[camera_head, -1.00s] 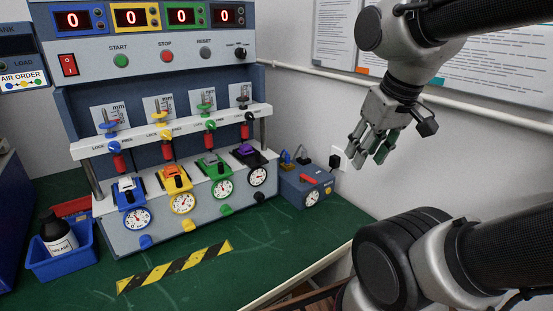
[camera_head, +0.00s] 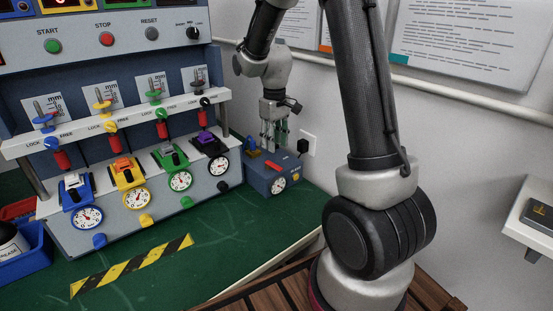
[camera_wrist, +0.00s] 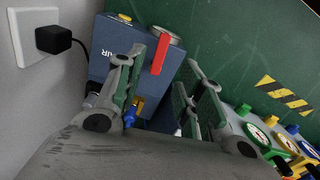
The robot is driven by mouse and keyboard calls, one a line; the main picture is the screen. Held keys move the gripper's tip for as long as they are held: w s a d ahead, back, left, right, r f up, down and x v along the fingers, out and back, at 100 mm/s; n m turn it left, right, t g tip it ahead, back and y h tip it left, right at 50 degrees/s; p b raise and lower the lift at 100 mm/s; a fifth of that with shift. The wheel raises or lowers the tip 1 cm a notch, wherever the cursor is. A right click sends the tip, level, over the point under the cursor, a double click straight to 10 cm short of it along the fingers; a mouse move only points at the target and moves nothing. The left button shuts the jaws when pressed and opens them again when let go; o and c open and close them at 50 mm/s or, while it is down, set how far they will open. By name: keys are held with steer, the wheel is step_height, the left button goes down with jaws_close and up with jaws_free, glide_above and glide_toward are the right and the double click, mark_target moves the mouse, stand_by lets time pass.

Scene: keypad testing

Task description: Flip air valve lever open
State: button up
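The air valve is a small blue-grey box (camera_head: 262,181) with a round gauge (camera_head: 278,185) at the right end of the bench rig. Its red lever (camera_head: 273,165) lies slanted on the box top. The red lever (camera_wrist: 161,53) also shows in the wrist view, close to the gauge rim and near the gap between my fingertips. My gripper (camera_head: 273,143) hangs fingers down just above and behind the box. In the wrist view my gripper (camera_wrist: 165,62) has its fingers spread with nothing held. I cannot tell whether a finger touches the box or lever.
A blue fitting (camera_wrist: 130,118) rises from the box near my fingers. A black plug (camera_wrist: 53,39) sits in the wall outlet (camera_wrist: 30,30) beside the box. The keypad rig (camera_head: 110,215) stands to the left. The green bench (camera_head: 215,235) in front is mostly clear.

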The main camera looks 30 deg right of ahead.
mark_target(275, 165)
step_height(275, 165, down, 8)
steer(key=shift+r, duration=0.2)
steer(key=shift+c, duration=0.3)
jaws_close()
